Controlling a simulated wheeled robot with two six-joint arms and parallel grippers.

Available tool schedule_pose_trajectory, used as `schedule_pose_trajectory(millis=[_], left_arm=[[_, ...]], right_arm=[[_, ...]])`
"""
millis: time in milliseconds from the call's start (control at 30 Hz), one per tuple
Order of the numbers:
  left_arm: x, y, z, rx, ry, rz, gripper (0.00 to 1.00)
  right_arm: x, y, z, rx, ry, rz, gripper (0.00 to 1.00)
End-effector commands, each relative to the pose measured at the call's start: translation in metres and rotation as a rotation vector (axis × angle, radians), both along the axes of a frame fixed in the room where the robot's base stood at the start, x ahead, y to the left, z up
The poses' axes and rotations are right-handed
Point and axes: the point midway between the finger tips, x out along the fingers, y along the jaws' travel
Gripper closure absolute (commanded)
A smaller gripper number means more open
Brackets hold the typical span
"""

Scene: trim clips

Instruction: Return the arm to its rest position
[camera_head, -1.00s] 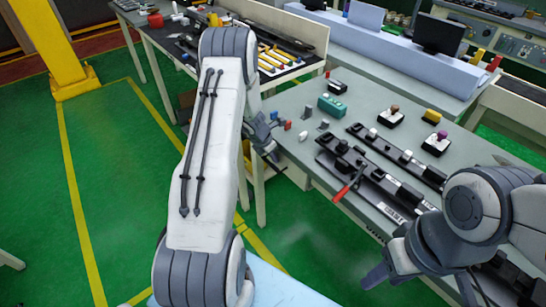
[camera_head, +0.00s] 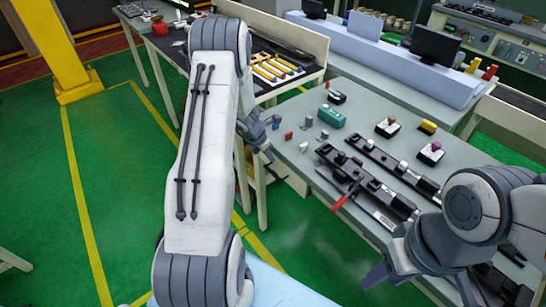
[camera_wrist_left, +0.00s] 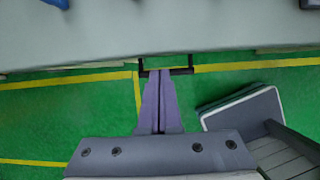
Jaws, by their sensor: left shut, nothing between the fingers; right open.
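My left arm (camera_head: 205,150) rises through the middle-left of the head view. Its gripper (camera_head: 266,152) hangs beside the left edge of the grey worktable (camera_head: 310,95), partly hidden by the arm's own links. In the left wrist view its two fingers (camera_wrist_left: 161,75) are together with nothing between them, over the green floor just off the table edge. My right gripper (camera_head: 420,284) is at the lower right of the head view, open, over the table's front edge; its fingers are partly cut off by the frame.
On the worktable lie black rails (camera_head: 365,190), a red-handled tool (camera_head: 347,197), a teal box (camera_head: 331,116) and button boxes (camera_head: 431,153). A second table (camera_head: 270,85) with yellow tools stands behind my left arm. A yellow post (camera_head: 62,55) stands at the left, with open green floor.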

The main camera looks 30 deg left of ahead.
Motion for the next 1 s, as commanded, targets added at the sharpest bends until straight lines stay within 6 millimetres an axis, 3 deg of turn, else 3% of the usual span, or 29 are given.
schedule_pose_trajectory(millis=[33, 100, 367, 467, 567, 633, 767, 867, 1000], left_arm=[[-0.002, 0.000, 0.014, 0.000, 0.001, -0.001, 1.00], [-0.005, -0.001, 0.020, -0.001, 0.002, -0.004, 1.00], [-0.005, -0.006, 0.024, 0.000, 0.002, -0.021, 1.00], [0.000, -0.024, 0.036, 0.014, -0.009, -0.111, 1.00], [0.003, -0.066, 0.061, 0.048, -0.037, -0.323, 1.00], [0.001, -0.108, 0.086, 0.083, -0.065, -0.540, 1.00], [-0.026, -0.192, 0.135, 0.162, -0.129, -1.022, 1.00], [-0.066, -0.250, 0.167, 0.226, -0.184, -1.415, 1.00], [-0.146, -0.311, 0.207, 0.329, -0.276, -2.018, 1.00]], right_arm=[[0.000, 0.000, 0.013, 0.000, 0.000, 0.000, 0.51], [0.000, 0.000, 0.017, 0.000, 0.000, 0.000, 0.51], [0.000, 0.000, 0.018, 0.000, 0.000, 0.000, 0.51], [0.000, 0.000, 0.018, 0.000, 0.000, 0.000, 0.51], [0.000, 0.000, 0.018, 0.000, 0.000, 0.000, 0.51], [0.000, 0.000, 0.018, 0.000, 0.000, 0.000, 0.51], [0.000, 0.000, 0.018, 0.000, 0.000, 0.000, 0.51], [0.000, 0.000, 0.018, 0.000, 0.000, 0.000, 0.51], [0.000, 0.000, 0.018, 0.000, 0.000, 0.000, 0.51]])
